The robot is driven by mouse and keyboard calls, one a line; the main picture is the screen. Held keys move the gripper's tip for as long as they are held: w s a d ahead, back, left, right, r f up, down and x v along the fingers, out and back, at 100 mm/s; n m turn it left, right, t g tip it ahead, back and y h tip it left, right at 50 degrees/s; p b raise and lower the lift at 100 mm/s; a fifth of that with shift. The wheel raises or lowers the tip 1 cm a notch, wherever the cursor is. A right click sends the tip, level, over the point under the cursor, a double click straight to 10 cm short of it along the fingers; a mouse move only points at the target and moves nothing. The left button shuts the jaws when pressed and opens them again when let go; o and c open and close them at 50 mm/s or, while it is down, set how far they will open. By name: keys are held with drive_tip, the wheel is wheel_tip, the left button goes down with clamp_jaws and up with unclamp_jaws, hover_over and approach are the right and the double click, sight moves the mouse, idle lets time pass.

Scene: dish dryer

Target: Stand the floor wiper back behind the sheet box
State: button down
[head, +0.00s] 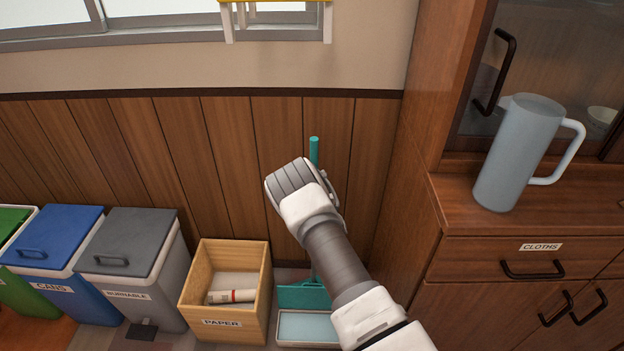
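The floor wiper has a thin teal pole (314,153) that stands close to upright in front of the wood-panelled wall. Its wide teal head (303,296) is low down, just behind the sheet box. The sheet box (307,343) is a low pale box with a light teal top, on the floor right of the paper crate. My gripper (325,185) is at the upper part of the pole and covers its middle. The hand hides the fingers, so I cannot see whether they hold the pole. My forearm covers the right end of the wiper head.
The wooden paper crate (262,290) with a rolled item, a grey burnable bin (130,245) and a blue cans bin (55,240) line the wall at left. A wooden cabinet (450,215) closes off the right; a blue-grey jug (520,150) stands on it.

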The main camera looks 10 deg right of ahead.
drive_tip(key=shift+f, duration=0.3)
drive_tip(key=shift+f, duration=0.2)
drive_tip(key=c, duration=0.6)
unclamp_jaws()
drive_tip(key=s+p, duration=0.1)
drive_tip(key=s, duration=0.3)
drive_tip(key=s+f, duration=0.1)
drive_tip(key=s, duration=0.3)
drive_tip(key=s+p, duration=0.1)
drive_tip(key=s, duration=0.3)
drive_tip(key=shift+d+f+p, duration=0.35)
drive_tip(key=shift+d, duration=0.05)
